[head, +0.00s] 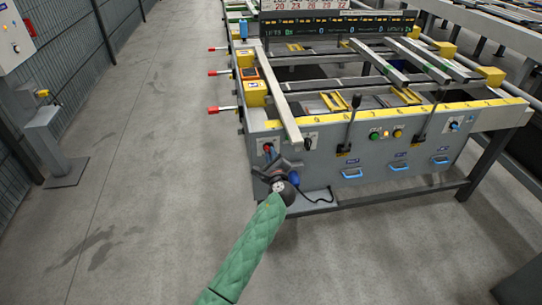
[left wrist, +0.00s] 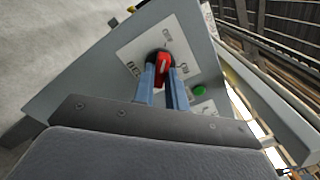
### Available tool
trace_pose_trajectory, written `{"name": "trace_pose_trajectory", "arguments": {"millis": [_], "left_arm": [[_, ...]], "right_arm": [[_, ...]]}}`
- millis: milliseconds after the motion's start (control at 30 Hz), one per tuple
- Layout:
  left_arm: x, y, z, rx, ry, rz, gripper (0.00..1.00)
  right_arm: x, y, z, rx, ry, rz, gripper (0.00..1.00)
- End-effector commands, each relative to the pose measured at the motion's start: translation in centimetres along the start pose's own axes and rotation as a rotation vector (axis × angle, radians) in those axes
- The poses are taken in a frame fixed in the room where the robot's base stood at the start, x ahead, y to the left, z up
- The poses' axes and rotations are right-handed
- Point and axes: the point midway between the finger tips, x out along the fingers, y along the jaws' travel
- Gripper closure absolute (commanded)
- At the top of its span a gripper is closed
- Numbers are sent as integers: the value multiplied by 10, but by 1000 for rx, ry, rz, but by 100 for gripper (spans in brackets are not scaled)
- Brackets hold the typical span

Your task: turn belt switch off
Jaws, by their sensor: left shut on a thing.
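The red belt switch (left wrist: 163,60) is a knob on a white label plate (left wrist: 137,50) on the grey front panel. A pale pointer line shows on the knob; the small labels around it are too blurred to read surely. In the left wrist view my left gripper (left wrist: 163,76) has its two blue-grey fingers on either side of the knob, shut on it. In the head view the switch (head: 268,147) is at the left end of the panel, with my left gripper (head: 272,163) right at it and the green-sleeved arm below. My right gripper is not in view.
A green button (head: 375,137) and a yellow button (head: 397,134) sit further right on the panel, between black levers (head: 349,125). Blue drawer handles (head: 352,173) are below. Red-tipped rods (head: 219,109) stick out at the left.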

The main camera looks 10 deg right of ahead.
Motion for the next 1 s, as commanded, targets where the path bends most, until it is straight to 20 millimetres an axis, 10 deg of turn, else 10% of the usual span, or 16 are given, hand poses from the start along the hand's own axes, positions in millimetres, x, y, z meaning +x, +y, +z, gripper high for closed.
{"name": "trace_pose_trajectory", "arguments": {"millis": [167,533,1000], "left_arm": [[0,0,0,0,0,0,65],[-6,1,-1,0,1,0,65],[-69,1,-1,-1,1,0,65]], "right_arm": [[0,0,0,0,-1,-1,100],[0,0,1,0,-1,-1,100],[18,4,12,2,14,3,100]]}}
